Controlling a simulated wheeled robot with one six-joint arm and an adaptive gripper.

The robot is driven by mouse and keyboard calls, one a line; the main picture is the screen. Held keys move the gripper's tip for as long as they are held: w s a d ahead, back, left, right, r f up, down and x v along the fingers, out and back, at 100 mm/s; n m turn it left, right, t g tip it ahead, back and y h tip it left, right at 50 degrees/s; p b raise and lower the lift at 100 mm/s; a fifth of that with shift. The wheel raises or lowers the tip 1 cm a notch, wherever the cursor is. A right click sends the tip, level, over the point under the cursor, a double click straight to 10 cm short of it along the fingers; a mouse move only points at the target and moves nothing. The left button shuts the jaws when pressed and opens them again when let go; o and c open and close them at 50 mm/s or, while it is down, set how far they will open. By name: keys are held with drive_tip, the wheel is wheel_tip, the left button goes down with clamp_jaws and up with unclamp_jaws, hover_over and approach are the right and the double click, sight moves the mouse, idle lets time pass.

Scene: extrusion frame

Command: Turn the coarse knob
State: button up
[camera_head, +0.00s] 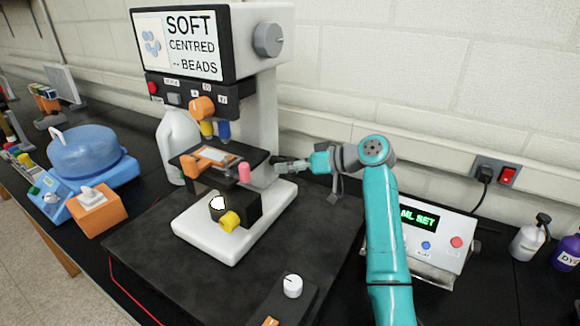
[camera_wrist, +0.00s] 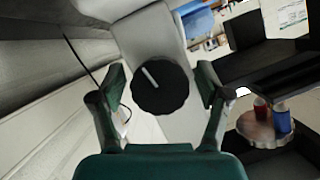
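A dark round knob (camera_wrist: 162,88) with a ridged rim and a white pointer line shows in the wrist view, on the microscope's pale column (camera_wrist: 150,35). I take it to be the coarse knob. The line tilts toward the upper left. My gripper (camera_wrist: 160,98) is open, with one finger on each side of the knob. I cannot tell whether the fingers touch it. In the head view, my gripper (camera_head: 282,168) is at the right side of the microscope (camera_head: 268,100), just right of its stage. The knob cannot be made out there.
A grey knob (camera_head: 268,39) is high on the microscope head, and a yellow knob (camera_head: 230,220) is low on its front. A white control box (camera_head: 440,240) stands right of my arm. A blue centrifuge-like device (camera_head: 88,150) is at left. The dark mat in front is mostly clear.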

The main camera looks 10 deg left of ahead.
drive_tip(key=v, duration=1.2)
idle(1.4)
